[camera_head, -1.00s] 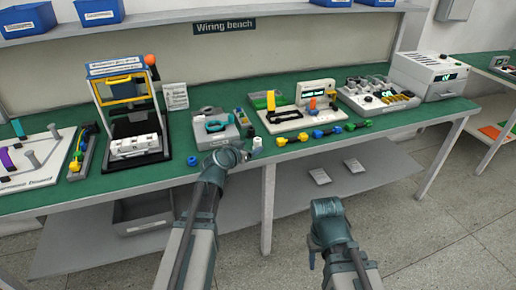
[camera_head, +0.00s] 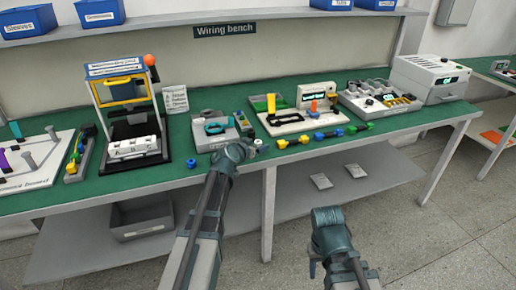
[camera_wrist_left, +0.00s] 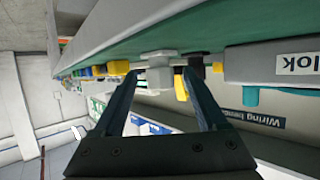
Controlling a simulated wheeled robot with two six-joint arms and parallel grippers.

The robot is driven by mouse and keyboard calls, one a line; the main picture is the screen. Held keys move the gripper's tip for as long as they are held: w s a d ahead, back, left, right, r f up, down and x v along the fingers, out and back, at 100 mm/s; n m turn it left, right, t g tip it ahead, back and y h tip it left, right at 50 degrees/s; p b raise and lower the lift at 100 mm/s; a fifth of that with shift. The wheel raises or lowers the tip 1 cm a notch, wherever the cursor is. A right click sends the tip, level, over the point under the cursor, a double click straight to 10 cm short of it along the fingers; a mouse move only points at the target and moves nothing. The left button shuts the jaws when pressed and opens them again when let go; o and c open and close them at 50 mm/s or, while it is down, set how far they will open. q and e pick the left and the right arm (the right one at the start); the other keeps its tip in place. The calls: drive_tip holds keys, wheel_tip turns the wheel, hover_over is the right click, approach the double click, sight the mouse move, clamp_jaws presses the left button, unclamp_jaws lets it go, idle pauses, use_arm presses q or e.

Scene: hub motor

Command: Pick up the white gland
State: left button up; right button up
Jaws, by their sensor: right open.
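The small white gland (camera_head: 258,142) stands near the front edge of the green bench, just beyond the tip of my left arm. In the left wrist view the gland (camera_wrist_left: 158,77) shows pale between the fingertips of my left gripper (camera_wrist_left: 160,75). The two dark fingers are apart, one on each side of it; I cannot tell whether they touch it. In the head view my left gripper (camera_head: 249,150) is small and partly hidden by its wrist. My right gripper (camera_head: 313,267) hangs low in front of the bench, mostly hidden by its own arm, away from the gland.
A blue ring-shaped part (camera_head: 191,163) lies on the bench to the left. A grey fixture (camera_head: 212,132) stands behind my left gripper. Several yellow, blue and green connectors (camera_head: 318,136) lie along the front edge to the right. The bench's front edge (camera_head: 225,172) runs below my left wrist.

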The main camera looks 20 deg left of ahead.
use_arm(q)
clamp_jaws()
idle(0.3)
